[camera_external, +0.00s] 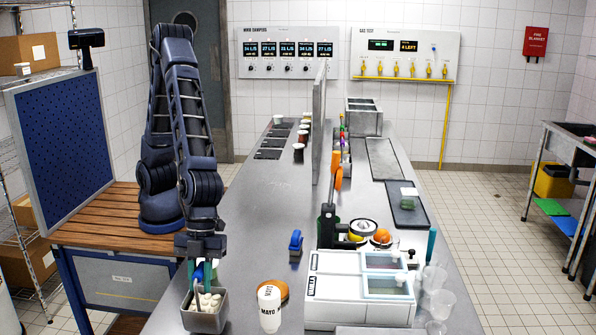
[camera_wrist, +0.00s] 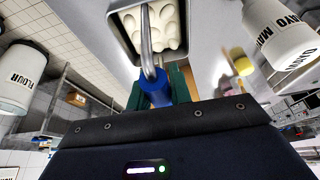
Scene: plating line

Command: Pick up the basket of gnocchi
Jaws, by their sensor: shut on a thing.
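The basket of gnocchi (camera_external: 205,322) is a grey open container at the front left of the steel counter. Pale round gnocchi (camera_external: 207,301) lie in it. In the wrist view the basket (camera_wrist: 114,22) is at the top, with a metal stem running to a blue handle grip (camera_wrist: 157,98). My gripper (camera_external: 203,272) is above the back of the basket, shut on its blue handle. Its green fingers (camera_wrist: 160,85) flank the handle in the wrist view. The basket's underside is hidden, so I cannot tell whether it touches the counter.
A white mayo container (camera_external: 269,311) stands right of the basket, with an orange-brown item (camera_external: 283,289) behind it. A white machine (camera_external: 345,290) and clear cups (camera_external: 437,304) are further right. A flour container (camera_wrist: 22,75) shows in the wrist view. The counter behind the basket is mostly clear.

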